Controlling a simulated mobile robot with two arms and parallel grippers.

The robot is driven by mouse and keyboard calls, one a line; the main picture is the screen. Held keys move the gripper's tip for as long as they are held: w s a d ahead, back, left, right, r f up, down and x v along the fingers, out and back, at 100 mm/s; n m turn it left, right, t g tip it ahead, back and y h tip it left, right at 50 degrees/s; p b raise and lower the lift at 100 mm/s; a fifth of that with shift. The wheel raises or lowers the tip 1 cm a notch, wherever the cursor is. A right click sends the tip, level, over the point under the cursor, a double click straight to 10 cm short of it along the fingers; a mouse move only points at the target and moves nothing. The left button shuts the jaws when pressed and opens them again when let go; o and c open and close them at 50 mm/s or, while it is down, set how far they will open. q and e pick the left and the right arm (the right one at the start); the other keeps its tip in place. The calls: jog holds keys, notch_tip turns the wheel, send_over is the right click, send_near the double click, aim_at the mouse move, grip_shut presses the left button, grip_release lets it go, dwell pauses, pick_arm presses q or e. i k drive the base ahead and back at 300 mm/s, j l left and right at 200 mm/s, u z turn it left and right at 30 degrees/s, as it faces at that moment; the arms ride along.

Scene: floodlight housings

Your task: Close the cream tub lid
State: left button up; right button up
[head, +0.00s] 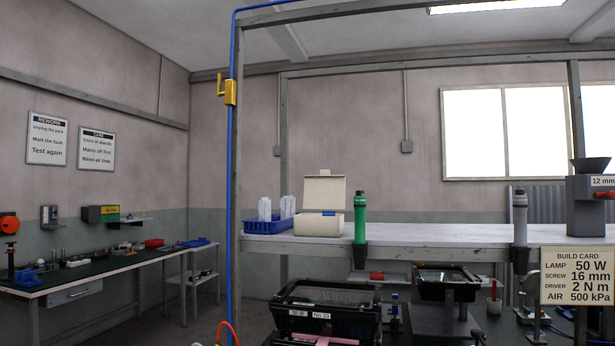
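The cream tub (312,225) stands on the long raised shelf, left of the picture's middle. Its cream lid (324,191) is up, standing nearly vertical above the tub's body, so the tub is open. A small blue part shows at the tub's upper edge, near the base of the lid. The inside of the tub is hidden from this low angle. Neither of my grippers shows in the head view.
A blue tray (268,227) with white pieces sits left of the tub. A green cylinder (360,218) in a dark holder stands close on its right. The shelf (440,235) is clear further right, up to a grey cylinder (520,215). Black floodlight housings (325,312) lie below.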

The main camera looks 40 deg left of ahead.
aim_at(325, 191)
jog(key=k+j+z, duration=0.1)
jog(key=j, duration=0.3)
jog(key=k+j, duration=0.1)
jog(key=j, duration=0.3)
jog(key=k+j+z, duration=0.15)
jog(key=j, duration=0.3)
jog(key=k+j, duration=0.15)
jog(key=j, duration=0.25)
jog(key=k+j+z, duration=0.15)
jog(key=j, duration=0.2)
jog(key=k+j, duration=0.15)
jog(key=j, duration=0.25)
jog(key=k+j+z, duration=0.15)
jog(key=j, duration=0.25)
jog(key=j+z, duration=0.25)
jog(key=j, duration=0.9)
jog(key=j+z, duration=0.25)
jog(key=j, duration=0.95)
jog(key=k, duration=0.05)
